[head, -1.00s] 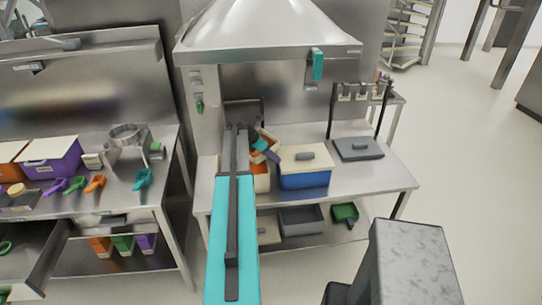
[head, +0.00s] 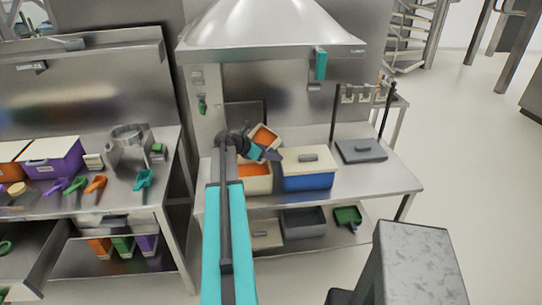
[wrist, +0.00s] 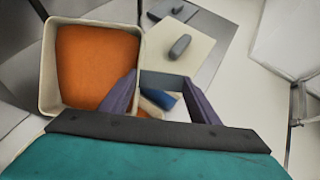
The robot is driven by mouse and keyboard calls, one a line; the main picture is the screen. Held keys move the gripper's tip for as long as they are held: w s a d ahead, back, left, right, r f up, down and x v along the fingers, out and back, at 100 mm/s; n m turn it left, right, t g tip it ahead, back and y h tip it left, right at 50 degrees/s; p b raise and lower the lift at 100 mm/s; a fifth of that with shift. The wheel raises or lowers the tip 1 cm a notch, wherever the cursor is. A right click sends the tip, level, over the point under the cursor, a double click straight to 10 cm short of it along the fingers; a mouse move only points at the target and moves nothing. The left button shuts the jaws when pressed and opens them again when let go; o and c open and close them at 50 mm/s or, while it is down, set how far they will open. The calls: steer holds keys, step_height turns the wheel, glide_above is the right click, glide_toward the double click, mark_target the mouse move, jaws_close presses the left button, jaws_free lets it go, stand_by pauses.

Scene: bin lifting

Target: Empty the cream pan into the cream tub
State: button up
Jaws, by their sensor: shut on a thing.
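The cream pan (head: 264,135) has an orange inside and is held tilted above the counter. In the wrist view the pan (wrist: 97,65) fills the upper left, with orange across its floor. My gripper (head: 270,153) is shut on the pan; its fingers (wrist: 162,90) stand at the pan's right side, and the exact grip is partly hidden. The open cream tub (head: 256,186) stands on the counter below and behind the gripper, with orange showing inside. I cannot tell how much of the orange in the pan is loose contents.
A blue tub (head: 307,181) with a cream lid stands right beside the cream tub. A dark grey lid (head: 361,150) lies further right. A steel hood (head: 270,30) hangs above. A grey bin (head: 303,222) and a green scoop (head: 347,216) are on the lower shelf.

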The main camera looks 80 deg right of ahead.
steer(key=shift+w+a+r+g+h+b, duration=0.1)
steer(key=shift+w+a+g+h+b, duration=0.3)
steer(key=shift+b, duration=1.85)
steer(key=shift+a+r+g+h+b, duration=0.1)
steer(key=shift+g+h+b, duration=0.6)
steer(key=shift+b, duration=1.55)
steer(key=shift+w+a+f+g+h+b, duration=0.1)
steer(key=shift+w+a+g+h+b, duration=0.35)
steer(key=shift+b, duration=1.05)
steer(key=shift+w+a+f+g+h+b, duration=0.15)
steer(key=shift+g+h+b, duration=0.5)
steer(key=shift+b, duration=0.8)
steer(key=shift+w+a+r+g+h+b, duration=0.1)
steer(key=shift+w+a+g+h+b, duration=0.15)
steer(key=shift+h+b, duration=0.9)
steer(key=shift+s+y, duration=0.1)
steer(key=shift+y, duration=0.25)
steer(key=r+p, duration=0.1)
steer(key=p, duration=0.1)
steer(key=shift+y+p, duration=0.3)
steer(key=shift+p, duration=0.05)
steer(key=t+p, duration=0.1)
steer(key=p, duration=0.2)
steer(key=shift+r+y, duration=0.25)
steer(key=shift+y, duration=0.15)
steer(key=shift+f+p, duration=0.15)
steer(key=shift+p, duration=0.2)
